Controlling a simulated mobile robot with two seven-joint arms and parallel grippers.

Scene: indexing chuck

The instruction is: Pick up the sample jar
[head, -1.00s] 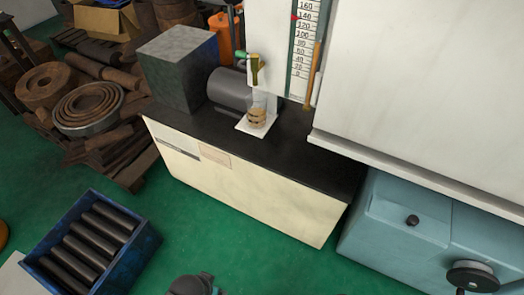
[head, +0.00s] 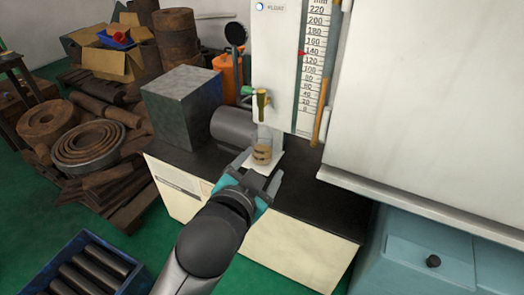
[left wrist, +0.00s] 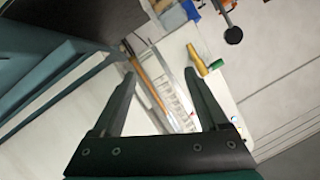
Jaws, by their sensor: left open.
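The sample jar (head: 262,153), small and clear with a brownish band, stands upright on a white plate (head: 267,167) on the dark bench top, below a brass tap with a green handle (head: 262,101). My left gripper (head: 259,167) is open in front of the jar, its fingertips near the plate. Whether they touch anything or reach around the jar, I cannot tell. In the left wrist view the open fingers (left wrist: 160,72) have nothing clearly between them, and I cannot make out the jar. The tap (left wrist: 197,60) shows beyond the right finger. My right gripper is not in view.
A grey block (head: 182,103) and a dark cylinder (head: 232,128) stand left of the jar. A white panel with a scale (head: 313,75) rises behind, and a large white cabinet (head: 425,100) hangs at right. The bench top right of the plate (head: 320,195) is clear.

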